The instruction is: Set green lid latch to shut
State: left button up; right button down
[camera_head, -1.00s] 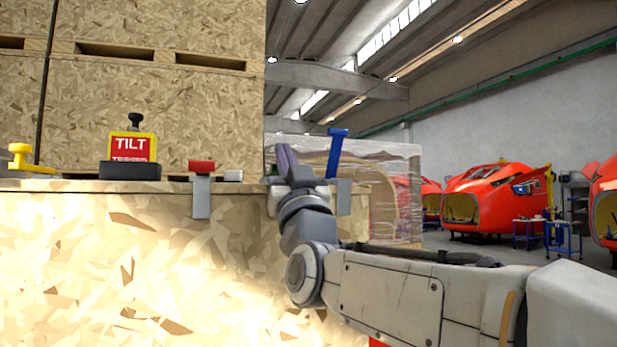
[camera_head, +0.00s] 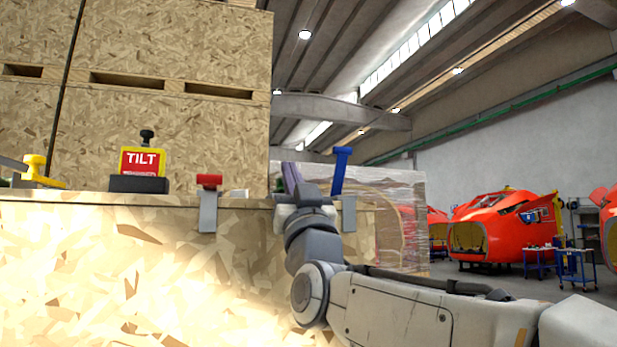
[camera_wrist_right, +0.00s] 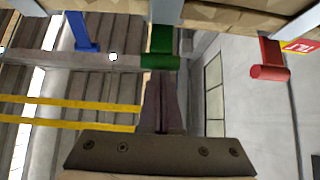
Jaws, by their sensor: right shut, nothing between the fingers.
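The green latch (camera_wrist_right: 160,45) shows in the right wrist view at the top middle, ending in a rounded crossbar. In the head view it is almost wholly hidden behind my right gripper (camera_head: 291,178). That gripper is shut and empty, at the crate's top edge between the red and blue latches. In the right wrist view its closed fingers (camera_wrist_right: 163,100) reach to the green crossbar; I cannot tell whether they touch it. My left gripper is not in view.
A red latch (camera_head: 209,182) lies low at the edge of the wooden crate (camera_head: 130,250). A blue latch (camera_head: 340,170) stands up close right of my gripper. A TILT indicator (camera_head: 142,162) and a yellow part (camera_head: 34,168) stand on the crate.

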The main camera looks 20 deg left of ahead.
jog(key=r+b+v, duration=0.1)
jog(key=b+v, duration=0.3)
jog(key=v, duration=0.4)
jog(key=shift+s+d+f+b, duration=0.15)
jog(key=shift+s+d+b, duration=0.2)
jog(key=shift+s+d, duration=0.2)
